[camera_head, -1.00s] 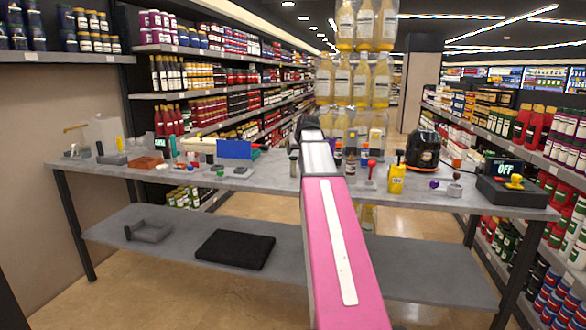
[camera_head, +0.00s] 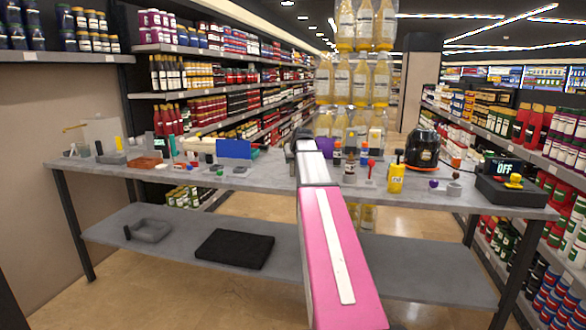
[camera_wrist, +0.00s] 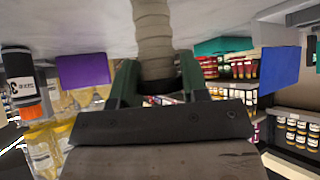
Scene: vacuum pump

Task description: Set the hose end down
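A beige ribbed hose (camera_wrist: 154,30) shows in the wrist view, coming from the top edge down between the two dark green fingers of my gripper (camera_wrist: 159,82). The fingers lie close along both sides of the hose and look shut on it. The hose's lower tip is hidden behind the dark gripper body. The grey tabletop fills the top of that view. In the head view my pink and white arm reaches over the middle of the table (camera_head: 262,183), and it hides the fingers and the hose.
A blue panel (camera_head: 234,149) and small items stand left of my arm. Bottles, a yellow container (camera_head: 396,178), a black-orange machine (camera_head: 422,149) and a box reading OFF (camera_head: 505,185) stand to the right. The lower shelf holds a black mat (camera_head: 235,249) and a grey tray (camera_head: 150,231).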

